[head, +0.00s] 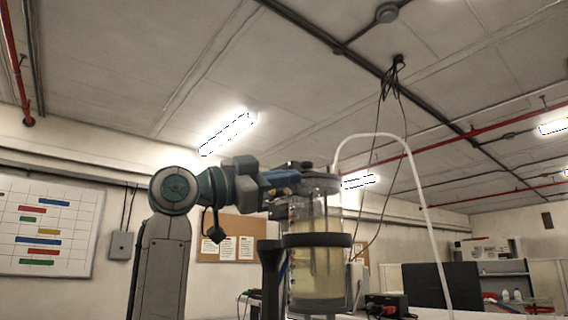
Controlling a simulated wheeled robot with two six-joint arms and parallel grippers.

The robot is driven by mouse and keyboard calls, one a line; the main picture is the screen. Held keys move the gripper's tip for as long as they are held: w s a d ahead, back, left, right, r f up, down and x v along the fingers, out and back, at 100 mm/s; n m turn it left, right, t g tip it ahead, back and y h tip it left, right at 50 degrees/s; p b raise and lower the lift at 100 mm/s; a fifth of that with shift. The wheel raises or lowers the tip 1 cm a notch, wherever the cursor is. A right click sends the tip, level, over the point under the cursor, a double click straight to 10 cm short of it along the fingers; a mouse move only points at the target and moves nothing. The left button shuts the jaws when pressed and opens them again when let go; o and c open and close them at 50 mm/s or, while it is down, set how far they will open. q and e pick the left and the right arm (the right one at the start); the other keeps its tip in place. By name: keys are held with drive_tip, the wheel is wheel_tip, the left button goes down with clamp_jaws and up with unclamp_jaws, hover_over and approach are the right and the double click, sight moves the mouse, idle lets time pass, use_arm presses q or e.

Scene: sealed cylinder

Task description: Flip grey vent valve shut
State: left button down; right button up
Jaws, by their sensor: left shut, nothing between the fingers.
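The clear sealed cylinder (318,262) stands upright at the lower middle, with yellowish contents and a dark band (318,240) around it. Its grey lid (322,184) is at the top, partly behind my left gripper. My left gripper (294,184) reaches in from the left at lid height, its fingers shut and empty beside or in front of the lid's left side. Small dark parts (299,165) show on top of the lid. I cannot make out which is the grey vent valve or its position. My right gripper is not in view.
A white hose (420,190) arches from the lid up and down to the right. A dark upright post (270,275) stands left of the cylinder. A dark box (388,304) sits to its lower right. The space above the lid is clear.

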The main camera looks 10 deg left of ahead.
use_arm(q)
drive_tip(key=m+g+p, duration=0.1)
drive_tip(key=m, duration=0.1)
drive_tip(key=f+m+g, duration=0.1)
drive_tip(key=m, duration=0.2)
drive_tip(key=m+p, duration=0.1)
drive_tip(key=m, duration=0.1)
drive_tip(key=shift+w+a+f+g+y+p, duration=0.15)
drive_tip(key=shift+w+a+g+y+p, duration=0.15)
drive_tip(key=shift+g+p, duration=0.1)
drive_tip(key=shift+w+a+f+m+g, duration=0.1)
drive_tip(key=shift+m+g, duration=0.05)
drive_tip(key=shift+m, duration=0.35)
drive_tip(key=shift+a+f+m+g, duration=0.1)
drive_tip(key=shift+m+g, duration=0.05)
drive_tip(key=shift+m, duration=0.35)
drive_tip(key=shift+f, duration=0.1)
drive_tip(key=shift+d, duration=0.15)
